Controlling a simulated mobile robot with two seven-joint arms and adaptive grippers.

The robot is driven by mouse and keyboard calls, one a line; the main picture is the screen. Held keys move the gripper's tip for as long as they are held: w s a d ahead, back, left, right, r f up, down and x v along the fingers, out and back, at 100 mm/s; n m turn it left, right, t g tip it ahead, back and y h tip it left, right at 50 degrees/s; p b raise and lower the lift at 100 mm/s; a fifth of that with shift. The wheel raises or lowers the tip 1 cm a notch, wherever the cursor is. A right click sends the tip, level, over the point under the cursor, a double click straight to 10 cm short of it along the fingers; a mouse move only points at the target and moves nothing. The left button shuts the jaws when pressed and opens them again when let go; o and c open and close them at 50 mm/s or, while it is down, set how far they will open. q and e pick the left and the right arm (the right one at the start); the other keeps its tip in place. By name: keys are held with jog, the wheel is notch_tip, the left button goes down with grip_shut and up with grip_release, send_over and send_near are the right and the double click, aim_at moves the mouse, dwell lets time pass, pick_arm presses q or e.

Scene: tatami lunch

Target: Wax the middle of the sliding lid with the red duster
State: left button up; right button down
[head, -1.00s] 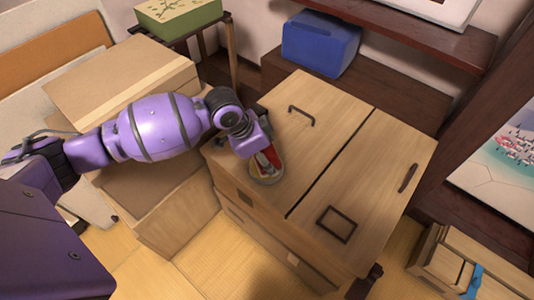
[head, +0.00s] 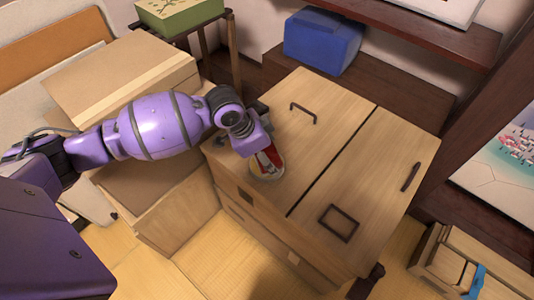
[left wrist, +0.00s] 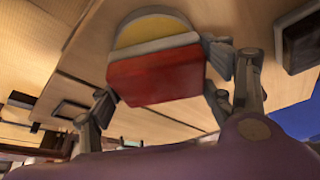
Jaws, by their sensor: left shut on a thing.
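The red duster (head: 269,161) has a red block with a pale and yellow pad, which shows large in the left wrist view (left wrist: 155,80). My left gripper (head: 258,147) is shut on it, with a finger on each side of the red block in the wrist view. The duster is over the near left part of the wooden chest's top, at the left panel (head: 320,140); I cannot tell whether its pad touches the wood. A dark seam parts this panel from the right panel (head: 390,180). I cannot tell which panel is the sliding lid. My right gripper is out of view.
A dark handle (head: 303,110) rises from the left panel. The right panel bears a dark square frame (head: 339,223) and another handle (head: 411,177). A blue box (head: 322,40) is behind, cardboard boxes (head: 120,75) are left, and a wooden crate (head: 450,262) is lower right.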

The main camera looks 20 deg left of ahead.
pick_arm(q)
jog(key=shift+f, duration=0.2)
jog(key=shift+f, duration=0.25)
dwell(0.5)
dwell(0.4)
dwell(0.3)
jog(key=shift+f+p, duration=0.1)
jog(key=shift+p, duration=0.25)
dwell(0.5)
jog(key=shift+s, duration=0.1)
dwell(0.4)
